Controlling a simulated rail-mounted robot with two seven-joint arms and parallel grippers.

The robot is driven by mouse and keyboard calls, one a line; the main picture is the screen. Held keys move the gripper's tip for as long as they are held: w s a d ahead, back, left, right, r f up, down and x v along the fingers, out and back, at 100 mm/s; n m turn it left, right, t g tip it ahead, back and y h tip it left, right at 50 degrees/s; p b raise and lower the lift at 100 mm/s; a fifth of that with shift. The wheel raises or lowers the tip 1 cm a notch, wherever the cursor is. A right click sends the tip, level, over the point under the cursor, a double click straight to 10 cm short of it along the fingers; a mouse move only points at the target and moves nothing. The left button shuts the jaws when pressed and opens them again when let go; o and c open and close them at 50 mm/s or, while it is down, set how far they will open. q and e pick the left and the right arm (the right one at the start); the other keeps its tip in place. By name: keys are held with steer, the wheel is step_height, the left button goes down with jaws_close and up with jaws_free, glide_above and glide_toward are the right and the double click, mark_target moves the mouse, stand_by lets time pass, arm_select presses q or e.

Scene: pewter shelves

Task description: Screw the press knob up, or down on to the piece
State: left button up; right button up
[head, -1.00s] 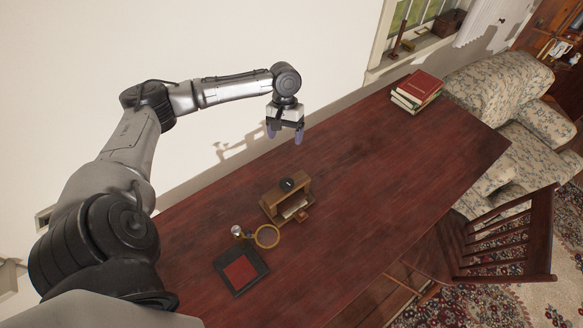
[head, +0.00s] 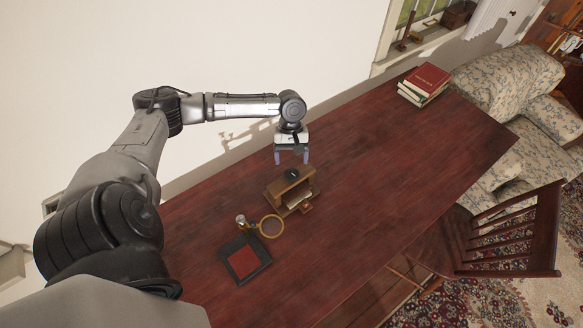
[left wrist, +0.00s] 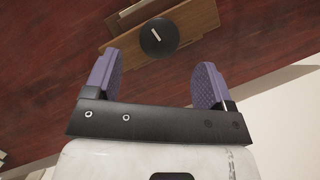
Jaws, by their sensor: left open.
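The press is a wooden frame (head: 277,190) on the dark red table. Its black round knob (head: 291,174) sits on the top board. In the left wrist view the knob (left wrist: 158,37) shows a white line on its face, on the wooden top board (left wrist: 199,20). My left gripper (head: 292,161) is open and empty, pointing down, above and just behind the knob. Its purple fingers (left wrist: 158,80) stand apart, with the knob beyond their tips. A pale piece (head: 300,199) lies inside the frame; whether the press touches it I cannot tell. My right gripper is not in view.
A magnifying glass (head: 271,226), a small metal-topped jar (head: 241,220) and a black-edged red pad (head: 244,261) lie left of the press. Books (head: 424,84) are stacked at the far end. The table's middle (head: 390,160) is clear. A wall runs behind.

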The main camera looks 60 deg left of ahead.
mark_target(292, 173)
arm_select(q)
steer(key=shift+x, duration=2.2)
steer(key=c, duration=0.9)
steer(key=shift+r+m+p, duration=0.25)
steer(key=shift+m+p, duration=0.25)
steer(key=shift+p, duration=0.35)
steer(key=m+p, duration=0.2)
steer(key=m+g+y+p, duration=0.1)
steer(key=m+p, duration=0.1)
steer(key=p, duration=0.1)
steer(key=shift+w+d+r+g, duration=0.1)
steer(key=shift+w+d+g, duration=0.1)
steer(key=shift+g, duration=0.1)
steer(key=shift+m+y+p, duration=0.4)
steer(key=shift+m+p, duration=0.4)
steer(key=shift+m, duration=0.2)
steer(key=m+p, duration=0.1)
steer(key=m+y+p, duration=0.1)
steer(key=m, duration=0.1)
steer(key=m+g+y+p, duration=0.1)
steer(key=m+p, duration=0.1)
steer(key=shift+d, duration=0.25)
steer(key=shift+d+f+m+y+p, duration=0.15)
steer(key=shift+m+y+p, duration=0.35)
steer(key=shift+m, duration=0.7)
steer(key=shift+a+f+m+y+p, duration=0.1)
steer(key=shift+m+y+p, duration=0.2)
steer(key=shift+m+p, duration=0.65)
steer(key=shift+m, duration=0.35)
